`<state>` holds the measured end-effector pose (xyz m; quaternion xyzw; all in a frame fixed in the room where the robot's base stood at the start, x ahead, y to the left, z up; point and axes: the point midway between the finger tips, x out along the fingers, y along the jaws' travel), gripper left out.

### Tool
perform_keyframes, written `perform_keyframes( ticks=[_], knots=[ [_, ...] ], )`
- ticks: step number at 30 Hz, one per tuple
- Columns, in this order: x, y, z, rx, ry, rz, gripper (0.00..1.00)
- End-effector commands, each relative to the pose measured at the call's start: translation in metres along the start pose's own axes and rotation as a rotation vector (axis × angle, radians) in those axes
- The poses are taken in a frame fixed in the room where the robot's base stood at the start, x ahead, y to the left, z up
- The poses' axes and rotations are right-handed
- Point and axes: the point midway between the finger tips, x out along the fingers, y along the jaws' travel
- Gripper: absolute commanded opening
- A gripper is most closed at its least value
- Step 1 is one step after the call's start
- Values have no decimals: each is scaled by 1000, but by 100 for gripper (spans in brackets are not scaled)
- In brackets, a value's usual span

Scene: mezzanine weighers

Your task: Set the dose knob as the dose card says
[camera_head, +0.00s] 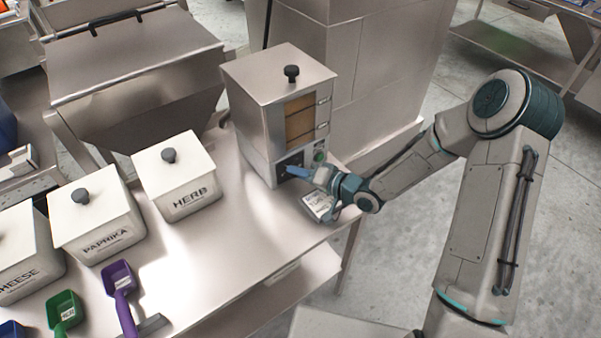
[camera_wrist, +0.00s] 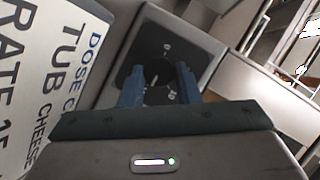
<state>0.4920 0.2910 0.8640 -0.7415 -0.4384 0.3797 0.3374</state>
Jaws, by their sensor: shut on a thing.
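The dose knob (camera_wrist: 155,77) is a black round knob on a dark dial plate (camera_wrist: 183,47) with small white marks. My gripper (camera_wrist: 160,83) has its two blue fingers on either side of the knob and is shut on it. In the head view my gripper (camera_head: 297,172) reaches the low front of the steel dosing machine (camera_head: 262,115), and hides the knob. The dose card (camera_wrist: 40,75) fills the left of the wrist view, partly cut off; it reads "DOSE", "TUB CHEESE" and "RATE 15", with anything after that out of view. The card (camera_head: 319,206) lies before the machine.
White lidded tubs marked HERB (camera_head: 180,180), PAPRIKA (camera_head: 97,226) and CHEESE (camera_head: 22,255) stand on the steel table (camera_head: 215,270). A purple scoop (camera_head: 120,290) and a green scoop (camera_head: 64,312) lie before them. A green button (camera_head: 319,156) is right of the dial.

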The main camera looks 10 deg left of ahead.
Motion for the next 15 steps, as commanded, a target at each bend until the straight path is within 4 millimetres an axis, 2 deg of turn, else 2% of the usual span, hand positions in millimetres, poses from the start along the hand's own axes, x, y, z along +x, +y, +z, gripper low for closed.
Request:
perform_keyframes(
  ticks=[1, 2, 3, 4, 15],
  knots=[
    [0, 0, -2, -2, 5, -1, 7],
    [0, 0, -2, -2, 5, -1, 38],
    [0, 0, -2, -2, 4, -1, 49],
    [0, 0, -2, -2, 4, -1, 52],
    [-6, 0, -1, -2, 2, 1, 52]
  ],
)
